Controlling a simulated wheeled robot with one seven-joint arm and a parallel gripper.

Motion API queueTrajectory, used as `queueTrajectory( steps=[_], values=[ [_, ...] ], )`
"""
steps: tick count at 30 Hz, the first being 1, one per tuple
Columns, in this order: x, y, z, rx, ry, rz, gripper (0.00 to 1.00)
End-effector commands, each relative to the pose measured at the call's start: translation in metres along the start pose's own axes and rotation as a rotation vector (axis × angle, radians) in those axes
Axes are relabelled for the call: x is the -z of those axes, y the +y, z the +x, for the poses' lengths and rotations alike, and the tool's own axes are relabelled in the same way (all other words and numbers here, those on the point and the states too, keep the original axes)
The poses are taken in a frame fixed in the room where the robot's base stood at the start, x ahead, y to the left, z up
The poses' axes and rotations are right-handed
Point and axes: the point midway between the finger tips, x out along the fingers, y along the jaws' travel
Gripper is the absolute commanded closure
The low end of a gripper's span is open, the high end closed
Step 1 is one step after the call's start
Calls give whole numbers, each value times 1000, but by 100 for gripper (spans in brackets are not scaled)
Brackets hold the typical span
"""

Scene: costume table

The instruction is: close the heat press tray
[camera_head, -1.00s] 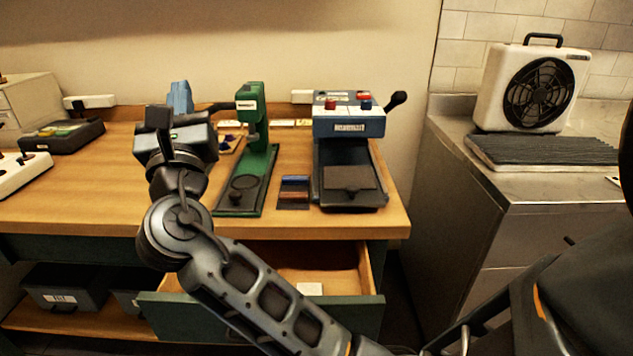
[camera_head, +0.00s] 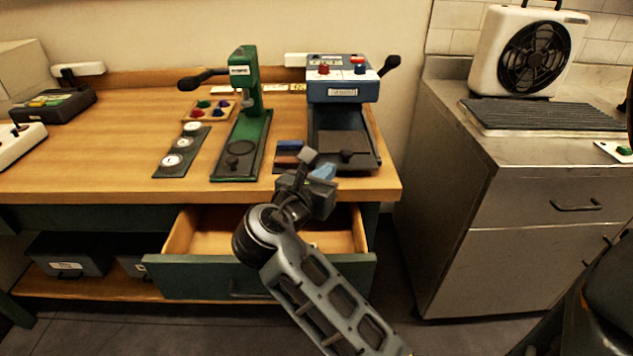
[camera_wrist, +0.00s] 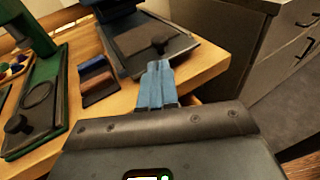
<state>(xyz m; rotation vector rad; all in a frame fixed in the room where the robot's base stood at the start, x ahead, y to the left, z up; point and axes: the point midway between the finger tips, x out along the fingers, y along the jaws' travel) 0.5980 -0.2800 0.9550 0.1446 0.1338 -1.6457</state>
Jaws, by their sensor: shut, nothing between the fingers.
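The heat press (camera_head: 343,91) stands at the right end of the wooden table, with a blue and white top and red and blue knobs. Its dark tray (camera_head: 346,158) sticks out at the front, towards the table's front edge. In the wrist view the tray (camera_wrist: 180,50) lies just beyond my fingers, with a dark round knob on it. My gripper (camera_head: 323,172) is in front of the tray, near the table edge, left of the tray's middle. Its blue fingers (camera_wrist: 155,82) are together and empty. Whether they touch the tray, I cannot tell.
A green press (camera_head: 240,130) stands left of the heat press. Small coloured swatches (camera_wrist: 97,78) lie between them. Below, a drawer (camera_head: 190,274) is pulled open under my arm. A steel counter (camera_head: 500,170) stands to the right, past a floor gap.

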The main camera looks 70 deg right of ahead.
Motion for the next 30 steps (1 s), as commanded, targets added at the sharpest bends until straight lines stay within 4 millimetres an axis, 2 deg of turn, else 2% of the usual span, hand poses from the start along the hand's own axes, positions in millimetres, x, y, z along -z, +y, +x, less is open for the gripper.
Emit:
queueTrajectory(
  steps=[1, 6, 12, 17, 27, 30],
  values=[
    [-1, -1, 11, 5, -1, 1, 100],
    [-1, -1, 42, 4, -1, 1, 100],
    [-1, 0, 65, 1, -1, 1, 100],
    [0, 0, 72, -1, 0, 0, 100],
    [-1, 1, 73, -1, -1, 0, 100],
    [-5, 5, 81, 0, -3, -2, 100]
  ],
)
